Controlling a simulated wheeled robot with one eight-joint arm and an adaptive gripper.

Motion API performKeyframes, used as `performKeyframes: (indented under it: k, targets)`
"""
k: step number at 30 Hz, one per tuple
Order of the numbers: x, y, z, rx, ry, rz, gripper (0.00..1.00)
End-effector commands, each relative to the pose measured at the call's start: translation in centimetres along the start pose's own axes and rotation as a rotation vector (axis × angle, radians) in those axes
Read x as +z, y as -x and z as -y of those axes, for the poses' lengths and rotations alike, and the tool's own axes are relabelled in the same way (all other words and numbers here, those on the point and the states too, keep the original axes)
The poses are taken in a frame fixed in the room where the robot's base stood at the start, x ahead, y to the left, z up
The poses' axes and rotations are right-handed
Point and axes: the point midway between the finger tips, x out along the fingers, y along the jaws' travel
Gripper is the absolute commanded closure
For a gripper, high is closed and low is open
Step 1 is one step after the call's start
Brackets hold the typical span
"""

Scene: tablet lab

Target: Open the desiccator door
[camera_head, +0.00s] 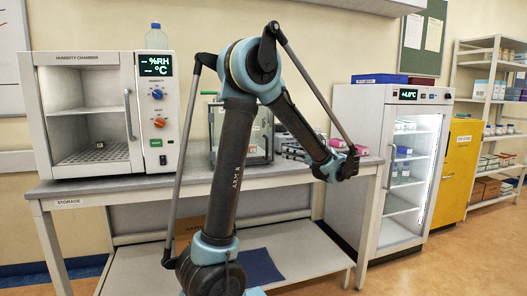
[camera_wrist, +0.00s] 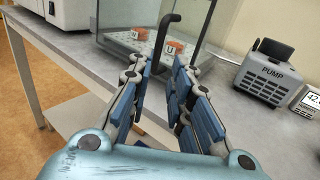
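The desiccator is a clear glass-walled box (camera_wrist: 208,42) on the bench; the wrist view shows its front and dark-edged side. In the head view the desiccator (camera_head: 258,143) is partly hidden behind my arm. Its door handle, a bent black bar (camera_wrist: 163,38), stands out at the front, just beyond my fingertips. My gripper (camera_wrist: 163,68) is open, with blue-padded fingers on either side of the handle's lower end in the picture. I cannot tell whether a finger touches it. The door looks shut. Orange items marked "U" (camera_wrist: 174,47) sit inside on a perforated shelf.
A grey pump (camera_wrist: 267,78) and a small display box (camera_wrist: 308,102) stand right of the desiccator. A humidity chamber (camera_head: 88,108) stands at the left of the bench (camera_head: 95,186). A lit glass-door fridge (camera_head: 400,165) is at the right. The bench front is clear.

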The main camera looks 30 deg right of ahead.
Motion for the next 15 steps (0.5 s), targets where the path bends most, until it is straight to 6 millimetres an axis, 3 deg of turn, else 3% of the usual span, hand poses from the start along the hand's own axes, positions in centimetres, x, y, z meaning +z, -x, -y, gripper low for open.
performKeyframes:
  k: [15]
  targets:
    - [0.0,-8.6,-0.1,0.003,0.001,-0.001,0.81]
